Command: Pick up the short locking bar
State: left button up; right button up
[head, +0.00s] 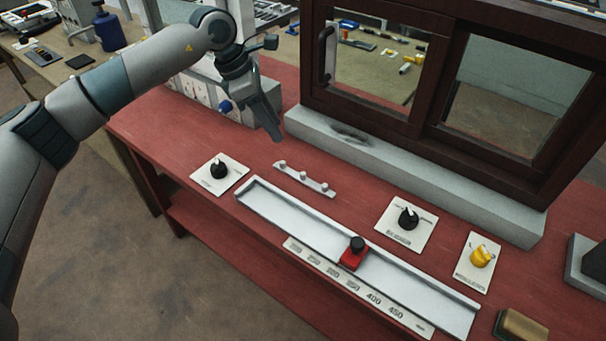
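My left gripper (266,122) hangs above the back of the bench, pointing down. It is above and to the left of the bar in the picture, apart from it. Its fingers overlap from this angle, so their opening is unclear. I see nothing held in it. My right gripper is out of view.
A long channel (300,221) with a red slider (354,254) lies in front of the bar. Dial plates (219,174) (405,227) sit left and right. A dark-framed sliding window (424,122) on a grey sill (410,178) stands behind.

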pick_arm(q)
jog(key=p, duration=0.3)
send_near(303, 177)
jog(key=shift+w+d+f+p, duration=0.4)
jog(key=shift+d+f+p, duration=0.3)
jog(key=shift+p, duration=0.3)
jog(key=shift+f, duration=0.4)
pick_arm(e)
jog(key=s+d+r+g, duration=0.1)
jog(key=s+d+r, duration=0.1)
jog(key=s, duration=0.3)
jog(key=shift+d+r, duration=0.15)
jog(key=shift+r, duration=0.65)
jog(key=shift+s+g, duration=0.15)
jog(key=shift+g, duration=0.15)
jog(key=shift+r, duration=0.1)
